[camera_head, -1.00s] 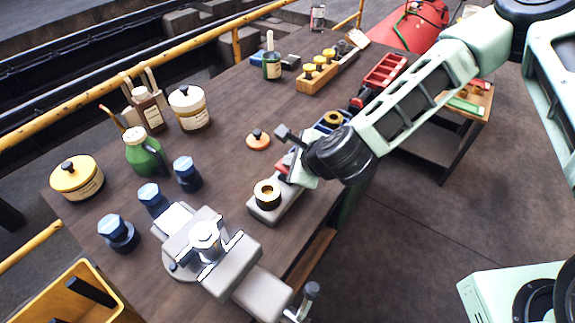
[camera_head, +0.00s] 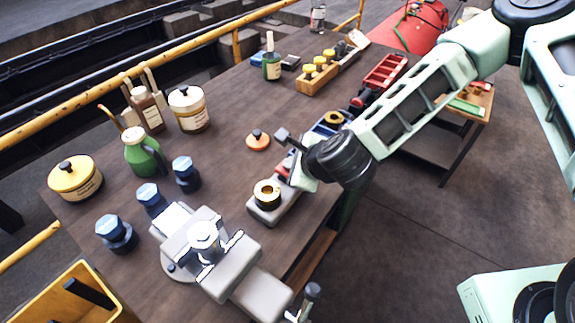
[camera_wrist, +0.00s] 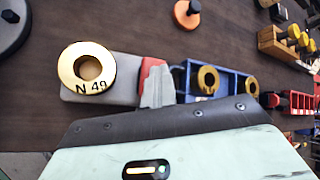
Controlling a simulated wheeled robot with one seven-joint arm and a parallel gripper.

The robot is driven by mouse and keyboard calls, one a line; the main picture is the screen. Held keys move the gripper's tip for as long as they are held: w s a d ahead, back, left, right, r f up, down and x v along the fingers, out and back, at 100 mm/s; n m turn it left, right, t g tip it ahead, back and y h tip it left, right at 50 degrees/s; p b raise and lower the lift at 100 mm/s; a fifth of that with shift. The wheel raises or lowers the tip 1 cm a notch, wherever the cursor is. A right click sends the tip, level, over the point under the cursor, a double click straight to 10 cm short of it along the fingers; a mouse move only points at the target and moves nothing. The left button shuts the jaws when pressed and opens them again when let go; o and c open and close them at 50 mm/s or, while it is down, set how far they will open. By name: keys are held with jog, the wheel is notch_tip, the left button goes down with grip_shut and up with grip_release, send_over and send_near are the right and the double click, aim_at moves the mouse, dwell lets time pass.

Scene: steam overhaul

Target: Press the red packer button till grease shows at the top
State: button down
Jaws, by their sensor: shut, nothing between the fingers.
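The packer is a grey block (camera_head: 264,213) near the table's right edge, with a brass ring marked N 49 (camera_wrist: 70,66) on top. The ring also shows in the head view (camera_head: 267,189). Its hole looks brownish inside; I cannot tell whether that is grease. The red button (camera_wrist: 151,68) is at the block's end beside the ring, partly hidden by my gripper (camera_wrist: 158,88). My gripper's fingers are shut and empty, right at the button. I cannot tell whether they touch it or how far it is pressed.
A blue tray (camera_wrist: 224,83) with brass rings lies just beyond my gripper. A vise (camera_head: 205,245) stands at the near end. Blue-capped pots (camera_head: 186,172), a green jug (camera_head: 143,155) and an orange disc with a black knob (camera_head: 258,141) stand left.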

jog(key=shift+f, duration=0.25)
dwell(0.3)
jog(key=shift+r+p, duration=1.15)
jog(key=shift+r, duration=0.3)
jog(key=shift+r, duration=0.1)
notch_tip(320, 180, up, 5)
jog(key=p, duration=0.4)
dwell(0.5)
